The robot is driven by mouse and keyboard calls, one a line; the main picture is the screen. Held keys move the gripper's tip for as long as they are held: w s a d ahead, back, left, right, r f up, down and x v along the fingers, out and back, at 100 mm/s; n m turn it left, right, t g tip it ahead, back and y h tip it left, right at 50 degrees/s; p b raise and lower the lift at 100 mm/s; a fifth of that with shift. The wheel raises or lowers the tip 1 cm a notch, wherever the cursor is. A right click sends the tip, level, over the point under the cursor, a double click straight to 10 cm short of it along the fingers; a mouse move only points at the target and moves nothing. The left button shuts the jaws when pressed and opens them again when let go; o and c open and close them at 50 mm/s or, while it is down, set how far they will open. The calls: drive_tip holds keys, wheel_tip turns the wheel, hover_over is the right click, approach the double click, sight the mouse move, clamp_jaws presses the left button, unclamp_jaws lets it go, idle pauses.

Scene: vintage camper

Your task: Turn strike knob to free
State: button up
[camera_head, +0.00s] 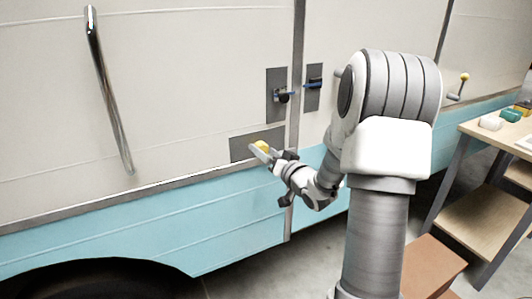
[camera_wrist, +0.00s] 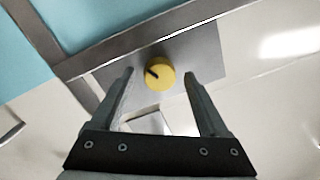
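The strike knob is a round yellow knob (camera_wrist: 160,74) with a dark pointer mark, set on a grey metal plate (camera_wrist: 207,50). In the wrist view it lies just beyond and between my fingertips. My gripper (camera_wrist: 158,76) is open, with one finger on each side of the knob and a gap on both sides. In the head view the yellow knob (camera_head: 261,146) shows at the end of my gripper (camera_head: 268,154), partly hidden by it. I cannot tell whether the fingers touch the knob.
Above the knob, two dark plates carry a latch (camera_head: 282,96) and a blue-tipped part (camera_head: 314,83) on either side of the door seam. A long metal grab handle (camera_head: 110,95) is at the left. A wooden workbench (camera_head: 490,128) with small items stands at the right. A brown box (camera_head: 432,266) sits low beside my arm.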

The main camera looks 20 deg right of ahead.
drive_tip(key=shift+s, duration=0.15)
drive_tip(key=s+d+p, duration=0.1)
drive_tip(key=s+d, duration=0.1)
drive_tip(key=s, duration=1.5)
drive_tip(key=shift+r, duration=0.3)
